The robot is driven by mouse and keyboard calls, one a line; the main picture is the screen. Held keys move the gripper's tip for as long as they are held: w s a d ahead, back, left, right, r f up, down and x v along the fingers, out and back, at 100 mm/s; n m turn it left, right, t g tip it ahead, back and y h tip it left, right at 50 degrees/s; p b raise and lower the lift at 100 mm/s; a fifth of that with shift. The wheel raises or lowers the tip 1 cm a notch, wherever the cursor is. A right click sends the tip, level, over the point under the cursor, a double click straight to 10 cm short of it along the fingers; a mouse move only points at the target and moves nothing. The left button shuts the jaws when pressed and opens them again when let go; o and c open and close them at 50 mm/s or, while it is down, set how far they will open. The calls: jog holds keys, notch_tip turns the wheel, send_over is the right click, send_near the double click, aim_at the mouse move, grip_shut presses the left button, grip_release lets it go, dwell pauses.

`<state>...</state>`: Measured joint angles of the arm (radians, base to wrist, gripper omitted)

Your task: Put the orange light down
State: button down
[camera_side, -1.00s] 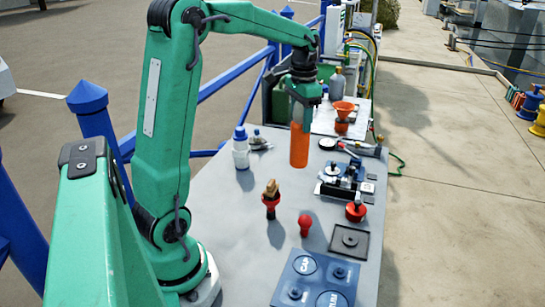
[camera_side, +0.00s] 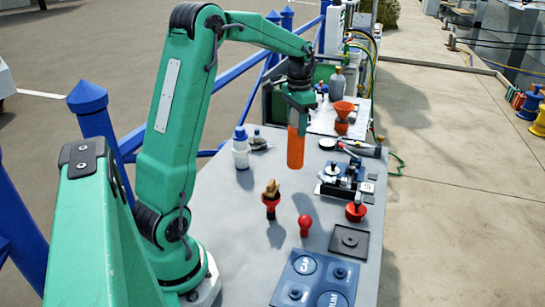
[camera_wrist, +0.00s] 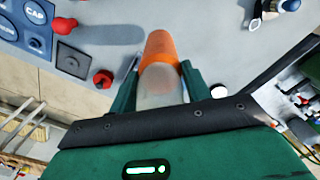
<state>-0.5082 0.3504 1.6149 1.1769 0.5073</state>
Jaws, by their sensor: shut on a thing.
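The orange light (camera_side: 295,147) is a cylinder with an orange end and a clear, pale end, seen in the wrist view (camera_wrist: 160,52). My gripper (camera_side: 297,108) is shut on it, with a green finger on either side of the pale end in the wrist view (camera_wrist: 158,88). In the side view the light hangs upright, orange end down, over the grey table (camera_side: 225,205). Whether its lower end touches the table I cannot tell. The fingers hide part of its upper end.
A white bottle with a blue cap (camera_side: 241,150) stands left of the light. A black clamp-like device (camera_side: 342,180) is to its right. An orange funnel (camera_side: 343,112) stands behind.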

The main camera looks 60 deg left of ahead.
jog(key=a+f, duration=0.3)
jog(key=a, duration=0.2)
jog(key=shift+s, duration=0.15)
jog(key=shift+a+f, duration=0.1)
jog(key=shift+f, duration=2.05)
jog(key=c, duration=0.7)
grip_release()
jog(key=shift+o, duration=0.2)
notch_tip(320, 180, up, 12)
